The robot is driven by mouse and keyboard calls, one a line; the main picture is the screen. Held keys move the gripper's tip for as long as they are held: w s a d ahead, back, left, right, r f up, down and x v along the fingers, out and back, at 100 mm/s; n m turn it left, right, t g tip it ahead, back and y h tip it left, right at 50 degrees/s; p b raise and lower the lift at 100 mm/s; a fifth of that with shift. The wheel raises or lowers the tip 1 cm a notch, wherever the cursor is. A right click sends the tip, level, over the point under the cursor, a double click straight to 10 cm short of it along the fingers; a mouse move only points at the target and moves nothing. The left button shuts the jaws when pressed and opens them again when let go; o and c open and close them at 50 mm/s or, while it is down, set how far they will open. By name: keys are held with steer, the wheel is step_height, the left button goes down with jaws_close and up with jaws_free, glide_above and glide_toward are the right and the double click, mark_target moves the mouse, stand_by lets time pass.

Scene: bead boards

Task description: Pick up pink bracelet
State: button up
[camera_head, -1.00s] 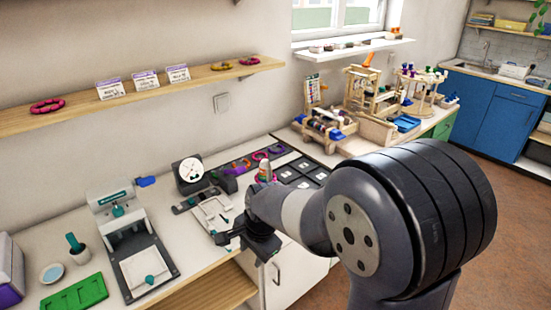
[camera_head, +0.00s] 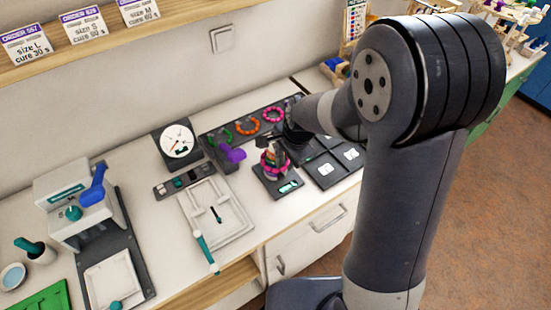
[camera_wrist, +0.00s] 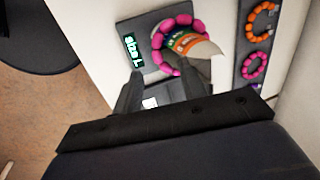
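A beaded pink bracelet (camera_wrist: 158,42) rings a tapered sizing cone with white, orange and green bands (camera_wrist: 188,42) in the wrist view. In the head view this bracelet (camera_head: 264,168) is around the cone on its dark base. A second pink bracelet (camera_wrist: 255,68) lies on the dark bead board, and also shows in the head view (camera_head: 272,114). My gripper (camera_wrist: 164,72) is open, its two dark fingers apart near the lower edge of the bracelet on the cone. One finger overlaps the cone in view; contact cannot be told.
An orange bracelet (camera_head: 247,126) lies on the board beside the second pink one. A white tray (camera_head: 205,232) and a dial gauge (camera_head: 177,141) are further left.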

mark_target(283, 168)
steer(key=shift+d+p+x, duration=0.1)
steer(key=shift+p+x, duration=0.1)
steer(key=shift+x, duration=1.1)
steer(key=shift+d+p+x, duration=0.15)
steer(key=shift+p+x, duration=0.05)
steer(key=shift+x, duration=1.1)
steer(key=shift+s, duration=0.2)
jaws_close()
